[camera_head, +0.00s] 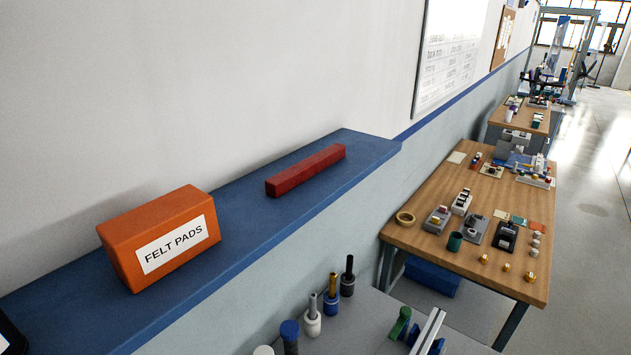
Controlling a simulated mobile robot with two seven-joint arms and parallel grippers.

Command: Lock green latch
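A green part (399,323), which looks like the green latch, stands near the bottom edge on a grey surface (375,309). It sits next to a light metal rail (428,331) and is small and partly cut off, so I cannot tell whether it is locked. Neither of my grippers shows in the head view.
A blue ledge (240,228) along the wall holds an orange FELT PADS box (160,238) and a red bar (306,170). Several knobbed posts (312,316) stand left of the green part. A wooden table (425,205) with many small items stands beyond. Open floor lies right.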

